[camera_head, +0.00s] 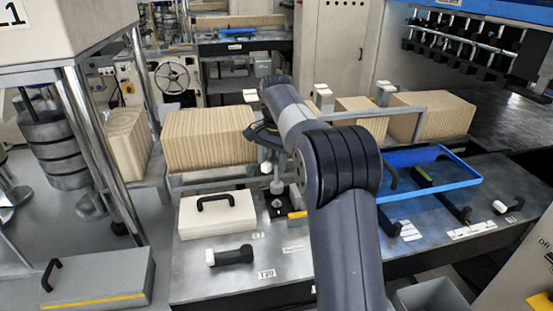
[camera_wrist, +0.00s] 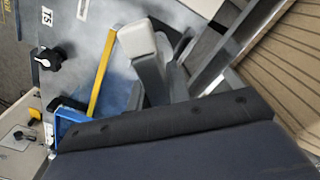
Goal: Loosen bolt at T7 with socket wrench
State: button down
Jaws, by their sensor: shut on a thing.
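My gripper (camera_head: 263,134) is left of my forearm in the head view, low in front of the crate of tan sheets. It is shut on what seems to be the socket wrench, though its shape is mostly hidden. A grey upright post (camera_head: 276,182) with a dark base stands just below it; I cannot tell whether they touch. A black knob (camera_wrist: 47,60) sits beside a small label that seems to read T5. I cannot read a T7 label or make out its bolt.
A white case (camera_head: 217,215) and a black-handled tool (camera_head: 231,256) lie on the bench (camera_head: 205,283), near a T20 label (camera_head: 266,273). A blue tray (camera_head: 450,178) stands at right. Tan sheets (camera_head: 209,139) fill the back. A yellow strip (camera_wrist: 102,72) lies near the finger.

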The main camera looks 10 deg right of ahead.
aim_at(277, 184)
jog(key=shift+f, duration=1.6)
jog(key=shift+f, duration=0.85)
dwell(1.2)
jog(key=shift+n, duration=1.2)
jog(key=shift+n, duration=1)
